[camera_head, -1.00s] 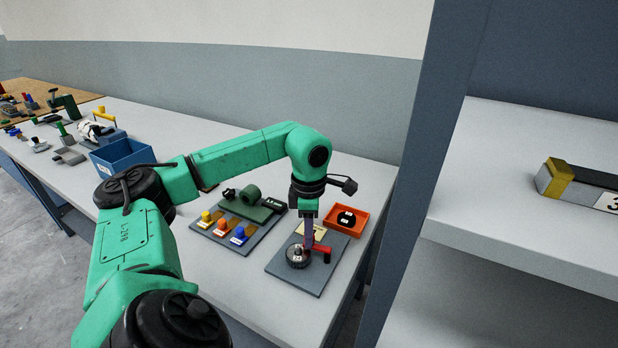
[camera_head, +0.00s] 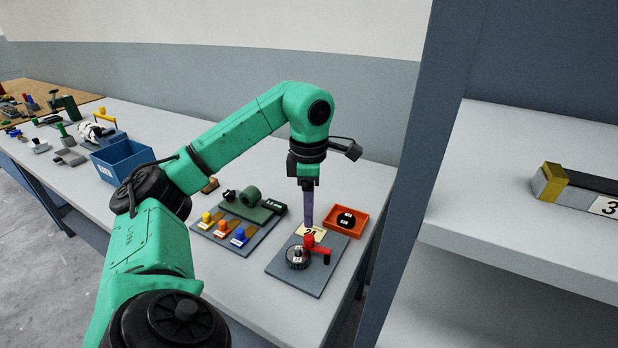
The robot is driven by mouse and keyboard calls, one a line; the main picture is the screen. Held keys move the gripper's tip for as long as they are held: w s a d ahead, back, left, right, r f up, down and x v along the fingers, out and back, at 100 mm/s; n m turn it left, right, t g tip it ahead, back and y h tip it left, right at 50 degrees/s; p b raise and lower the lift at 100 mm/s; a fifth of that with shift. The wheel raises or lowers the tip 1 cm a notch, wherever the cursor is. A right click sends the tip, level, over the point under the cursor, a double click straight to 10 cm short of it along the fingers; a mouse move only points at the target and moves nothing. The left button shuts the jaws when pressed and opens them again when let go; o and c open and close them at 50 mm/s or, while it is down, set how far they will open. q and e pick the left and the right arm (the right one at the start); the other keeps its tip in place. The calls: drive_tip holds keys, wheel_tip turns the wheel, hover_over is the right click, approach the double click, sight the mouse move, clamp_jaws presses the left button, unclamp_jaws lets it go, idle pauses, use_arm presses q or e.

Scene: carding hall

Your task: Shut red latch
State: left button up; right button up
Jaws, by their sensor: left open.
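The red latch (camera_head: 318,249) sits on a grey plate (camera_head: 300,282) near the right end of the long table. Its red handle points to the right, beside a dark round knob (camera_head: 297,258) with a pale label. My left gripper (camera_head: 308,224) points straight down above and behind the latch, over the pale label card (camera_head: 311,234) on the plate. It is open and empty, and its fingers line up edge-on, so the gap does not show. It looks apart from the latch. My right gripper is not in view.
An orange tray (camera_head: 358,232) with a black round item stands just right of the plate. A board with yellow, orange and blue knobs (camera_head: 238,237) lies to the left. A blue bin (camera_head: 122,160) stands further left. A dark upright post (camera_head: 415,160) and shelf bound the right.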

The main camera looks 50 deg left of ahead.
use_arm(q)
wheel_tip(320, 180, up, 6)
drive_tip(key=p, duration=0.4)
drive_tip(key=shift+r, duration=0.25)
drive_tip(key=shift+f, duration=0.1)
